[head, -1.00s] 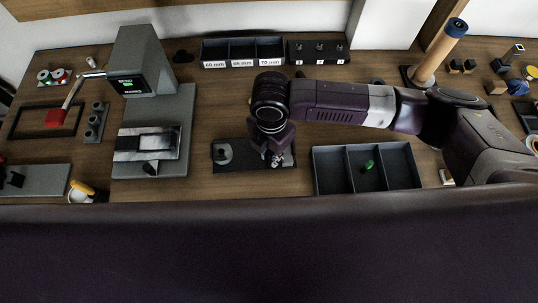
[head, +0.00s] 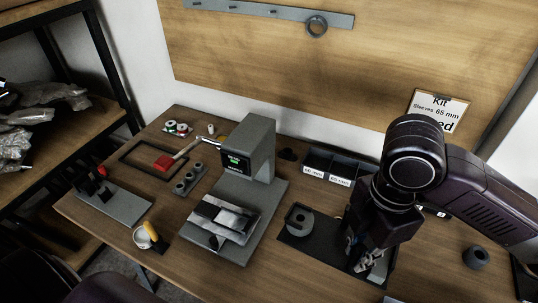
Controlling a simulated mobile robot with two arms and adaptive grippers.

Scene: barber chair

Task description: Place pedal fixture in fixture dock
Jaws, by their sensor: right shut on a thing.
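My right gripper (head: 368,262) is pointing down over the right end of a dark flat plate (head: 294,240). It is shut on a small grey metallic piece (head: 379,268), mostly hidden by the fingers; I cannot tell whether this is the pedal fixture. A round grey piece with a hole (head: 300,219) is at the left part of the plate. No part is clearly marked as the fixture dock. My left gripper is not in view.
Labelled dark bins (head: 328,167) stand behind. A grey ring (head: 475,257) lies right.

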